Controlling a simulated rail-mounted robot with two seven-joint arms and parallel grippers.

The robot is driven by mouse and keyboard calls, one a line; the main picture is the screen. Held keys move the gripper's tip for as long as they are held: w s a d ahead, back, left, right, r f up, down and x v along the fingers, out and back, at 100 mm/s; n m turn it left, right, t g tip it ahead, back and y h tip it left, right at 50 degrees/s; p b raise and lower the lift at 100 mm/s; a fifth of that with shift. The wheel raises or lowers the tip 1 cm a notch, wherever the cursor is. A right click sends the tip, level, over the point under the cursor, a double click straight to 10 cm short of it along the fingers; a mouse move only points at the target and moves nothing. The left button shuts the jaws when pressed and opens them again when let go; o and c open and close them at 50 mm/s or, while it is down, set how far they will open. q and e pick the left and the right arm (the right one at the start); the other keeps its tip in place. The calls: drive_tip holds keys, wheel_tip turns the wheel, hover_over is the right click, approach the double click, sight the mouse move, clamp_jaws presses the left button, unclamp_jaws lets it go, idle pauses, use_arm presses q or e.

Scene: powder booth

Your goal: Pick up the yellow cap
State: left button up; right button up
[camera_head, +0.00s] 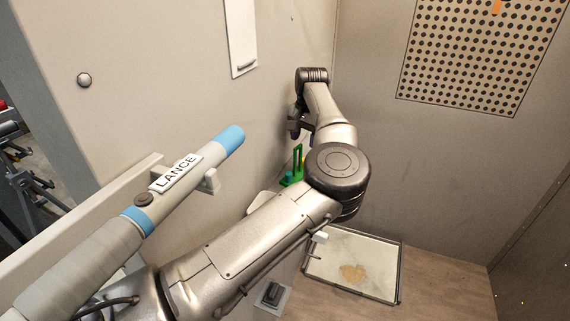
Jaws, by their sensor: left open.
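My left gripper (294,131) is at the far end of my left arm, near the back of the left wall. It is open, and I see nothing between its fingers. Below it stands a small green bracket-like thing (297,166) with a teal part at its foot. A small yellowish patch (304,160) shows at the edge of my arm beside the green thing. It may be the yellow cap, but my arm covers most of that spot and I cannot tell. My right gripper is not in view.
A grey tube with blue bands, labelled LANCE (190,172), lies along the left wall. A shallow tray (385,247) with a tan powder patch is on the floor. A perforated panel (480,60) is on the back wall. The floor at right is clear.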

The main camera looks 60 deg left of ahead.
use_arm(q)
drive_tip(key=shift+h, duration=0.3)
drive_tip(key=shift+w+d+f+b, duration=0.25)
drive_tip(key=shift+d+f+b, duration=0.1)
drive_tip(key=shift+f, duration=0.2)
wheel_tip(320, 180, down, 6)
drive_tip(key=shift+s+f+b, duration=0.1)
drive_tip(key=shift+b, duration=1.15)
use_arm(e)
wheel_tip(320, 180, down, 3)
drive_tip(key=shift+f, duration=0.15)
use_arm(q)
drive_tip(key=shift+a, duration=0.1)
drive_tip(key=shift+c, duration=0.3)
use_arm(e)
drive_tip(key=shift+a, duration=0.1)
use_arm(q)
drive_tip(key=shift+c, duration=0.9)
drive_tip(key=c, duration=0.8)
